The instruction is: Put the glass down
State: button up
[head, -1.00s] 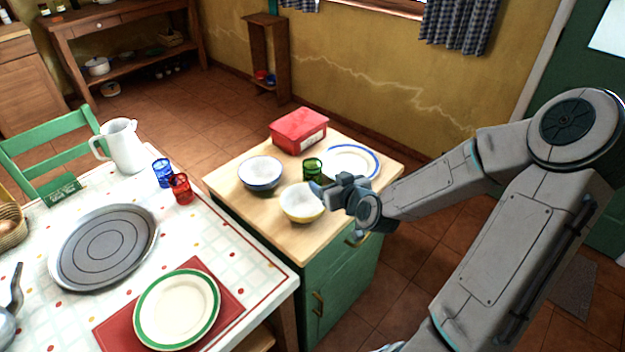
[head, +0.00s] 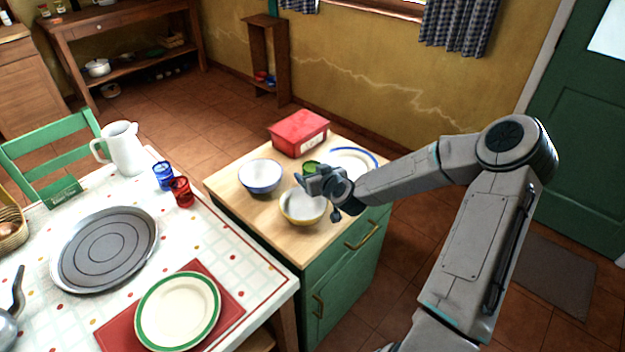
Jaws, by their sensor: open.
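A green glass (head: 311,165) is on the wooden top of the green cabinet, behind my gripper. Only its upper part shows; its lower part is hidden. My gripper (head: 303,180) is open and overlaps the glass in the head view. I cannot tell whether the fingers are around the glass or just in front of it.
On the cabinet top (head: 238,208) are a white-and-blue bowl (head: 260,175), a yellow bowl (head: 301,207) just below my gripper, a red box (head: 299,133) and a blue-rimmed plate (head: 356,160). The table holds a pitcher (head: 125,148), round tray (head: 104,250) and green-rimmed plate (head: 178,310).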

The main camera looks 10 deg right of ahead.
jog(key=shift+w+a+f, duration=0.15)
jog(key=shift+w+f, duration=0.1)
jog(key=shift+w, duration=0.3)
jog(key=shift+c, duration=0.3)
jog(key=c, duration=1.2)
jog(key=shift+o, duration=0.2)
jog(key=shift+r, duration=0.1)
